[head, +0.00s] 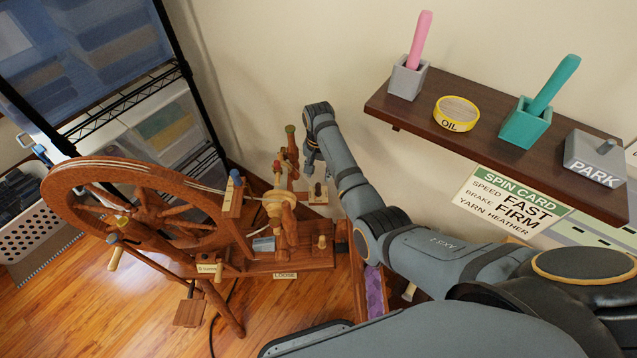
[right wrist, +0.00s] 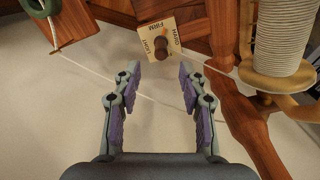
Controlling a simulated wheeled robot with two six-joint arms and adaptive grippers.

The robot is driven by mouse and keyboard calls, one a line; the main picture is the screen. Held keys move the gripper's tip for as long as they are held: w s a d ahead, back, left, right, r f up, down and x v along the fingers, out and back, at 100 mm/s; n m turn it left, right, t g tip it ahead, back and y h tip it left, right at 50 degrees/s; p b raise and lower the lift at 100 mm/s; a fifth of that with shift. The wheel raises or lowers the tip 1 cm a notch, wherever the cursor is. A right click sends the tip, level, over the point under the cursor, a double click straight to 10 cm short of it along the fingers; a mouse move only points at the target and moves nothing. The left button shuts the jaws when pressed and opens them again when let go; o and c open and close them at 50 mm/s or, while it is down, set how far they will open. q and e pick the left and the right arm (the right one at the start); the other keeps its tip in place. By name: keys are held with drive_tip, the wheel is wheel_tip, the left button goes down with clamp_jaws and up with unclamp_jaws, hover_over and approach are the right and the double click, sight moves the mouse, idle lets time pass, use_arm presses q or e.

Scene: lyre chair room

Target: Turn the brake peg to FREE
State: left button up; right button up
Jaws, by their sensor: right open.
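In the right wrist view a dark round peg (right wrist: 162,46) stands on a cream square plate (right wrist: 178,25) lettered FIRM, with smaller words at its sides. The plate also shows in the head view (head: 317,196), on the spinning wheel's right side. It appears to be the brake peg; I cannot read FREE on it or tell its setting. My right gripper (right wrist: 160,76) is open and empty. The peg lies just beyond its fingertips, roughly centred between them, with no contact visible. In the head view the right gripper (head: 312,160) hangs above the plate. My left gripper is not in view.
The spinning wheel (head: 60,180) stands left; its base carries another small peg (head: 322,241) and a LOOSE label (head: 285,275). A bobbin (right wrist: 290,40) and thin yarn lie close to the right gripper. A wall shelf (head: 470,130) holds cups and a PARK block (head: 596,158).

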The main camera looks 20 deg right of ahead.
sight(318, 184)
wheel_tip(318, 184, down, 5)
drive_tip(key=shift+w+r+b, duration=0.15)
drive_tip(key=shift+b, duration=0.25)
wheel_tip(318, 184, down, 3)
drive_tip(key=shift+r+b, duration=0.1)
drive_tip(key=shift+b, duration=0.25)
drive_tip(key=shift+f, duration=0.55)
drive_tip(key=c, duration=0.7)
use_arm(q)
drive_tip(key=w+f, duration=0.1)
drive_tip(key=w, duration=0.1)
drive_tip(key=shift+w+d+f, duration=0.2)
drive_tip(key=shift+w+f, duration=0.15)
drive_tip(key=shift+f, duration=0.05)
use_arm(e)
clamp_jaws()
